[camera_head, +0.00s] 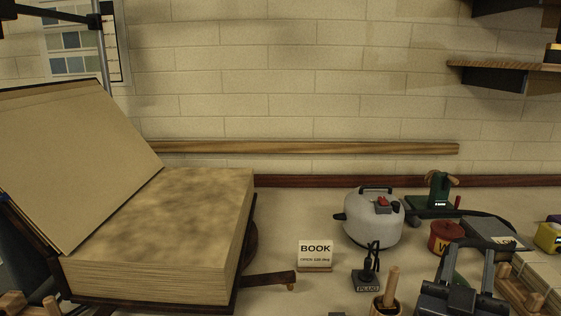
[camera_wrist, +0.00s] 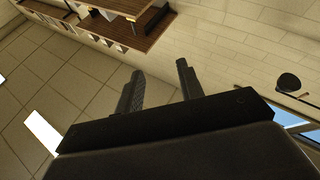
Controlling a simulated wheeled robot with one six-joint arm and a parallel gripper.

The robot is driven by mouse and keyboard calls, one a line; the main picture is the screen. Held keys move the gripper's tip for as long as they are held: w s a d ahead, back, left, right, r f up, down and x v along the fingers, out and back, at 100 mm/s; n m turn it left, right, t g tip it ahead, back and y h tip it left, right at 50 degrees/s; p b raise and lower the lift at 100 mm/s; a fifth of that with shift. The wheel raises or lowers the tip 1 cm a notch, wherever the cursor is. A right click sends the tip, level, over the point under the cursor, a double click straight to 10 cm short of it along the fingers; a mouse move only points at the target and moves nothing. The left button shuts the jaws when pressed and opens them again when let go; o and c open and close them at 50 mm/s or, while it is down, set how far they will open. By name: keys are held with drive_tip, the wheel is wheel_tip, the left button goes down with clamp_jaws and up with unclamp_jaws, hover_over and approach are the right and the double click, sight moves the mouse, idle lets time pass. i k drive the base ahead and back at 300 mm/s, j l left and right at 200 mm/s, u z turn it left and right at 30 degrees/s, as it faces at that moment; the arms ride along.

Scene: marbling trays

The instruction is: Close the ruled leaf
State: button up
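A large thick book (camera_head: 150,262) lies at the left in the head view, with a mottled tan top page. Its raised leaf or cover (camera_head: 75,165) stands open and leans to the left, away from the page block. I see no clear ruled lines on its face. A small card (camera_head: 315,251) reading "BOOK" and an opening angle stands right of the book. My gripper (camera_head: 473,254) is at the lower right, far from the book. In the wrist view my gripper (camera_wrist: 160,85) has its two fingers apart with nothing between them.
A grey-white kettle-like pot (camera_head: 373,218), a black plug stand (camera_head: 367,280), a wooden-handled cup (camera_head: 386,303), a red tin (camera_head: 446,238) and a green tool (camera_head: 438,192) crowd the right. Wall shelves (camera_head: 505,66) hang upper right.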

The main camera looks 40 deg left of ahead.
sight(68, 164)
drive_tip(key=k+j+u, duration=0.1)
drive_tip(key=j+u, duration=0.2)
drive_tip(key=u, duration=0.15)
drive_tip(key=k+j+u, duration=0.1)
drive_tip(key=j+u, duration=0.35)
drive_tip(key=i+j+u, duration=0.1)
drive_tip(key=j+u, duration=0.25)
drive_tip(key=j, duration=1.75)
